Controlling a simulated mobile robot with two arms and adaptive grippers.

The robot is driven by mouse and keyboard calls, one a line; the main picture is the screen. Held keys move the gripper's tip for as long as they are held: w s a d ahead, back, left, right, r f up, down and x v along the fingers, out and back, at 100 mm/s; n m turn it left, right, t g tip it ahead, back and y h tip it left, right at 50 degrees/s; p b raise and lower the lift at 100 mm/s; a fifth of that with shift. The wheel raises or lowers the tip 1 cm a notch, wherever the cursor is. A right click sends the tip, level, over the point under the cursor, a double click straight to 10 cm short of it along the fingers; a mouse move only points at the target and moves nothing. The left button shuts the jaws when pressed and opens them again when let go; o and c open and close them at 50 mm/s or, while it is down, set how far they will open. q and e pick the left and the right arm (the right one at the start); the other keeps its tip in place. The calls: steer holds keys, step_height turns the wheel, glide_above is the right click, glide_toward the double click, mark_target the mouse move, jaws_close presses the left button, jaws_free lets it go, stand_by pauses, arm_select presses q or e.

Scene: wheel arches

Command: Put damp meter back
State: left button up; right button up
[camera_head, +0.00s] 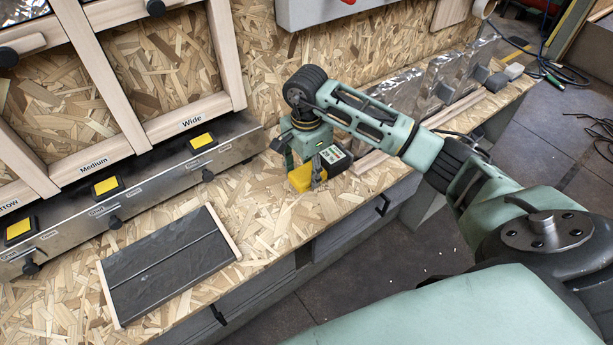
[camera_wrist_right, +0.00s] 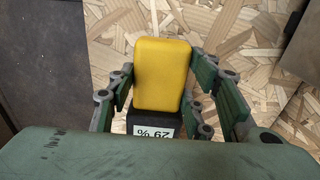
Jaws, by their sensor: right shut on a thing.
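The damp meter has a yellow end (camera_head: 300,178) and a black body (camera_head: 335,160). It is at the OSB bench, near the front edge in the head view; I cannot tell whether it touches the bench. My right gripper (camera_head: 307,172) points down over it with its fingers shut on it. In the right wrist view the yellow end (camera_wrist_right: 162,75) lies between the green fingers, and a small display reads 29 %. The rest of the meter is hidden behind the gripper's body. My left gripper is not in view.
A dark slatted board (camera_head: 165,265) lies on the bench (camera_head: 255,225) at front left. Wooden frames labelled Medium and Wide stand above a metal rail (camera_head: 150,190) with yellow-topped black blocks. Foil-wrapped pieces (camera_head: 440,80) and wood strips lie at the back right. Bench between board and meter is clear.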

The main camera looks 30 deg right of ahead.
steer(key=shift+w+f, duration=0.15)
steer(key=shift+f, duration=0.25)
step_height(320, 180, down, 3)
steer(key=shift+f+p, duration=0.1)
steer(key=shift+p, duration=0.6)
steer(key=shift+f, duration=0.1)
steer(key=shift+f+b, duration=0.2)
steer(key=shift+b, duration=0.1)
steer(key=o, duration=1)
steer(key=shift+r, duration=0.1)
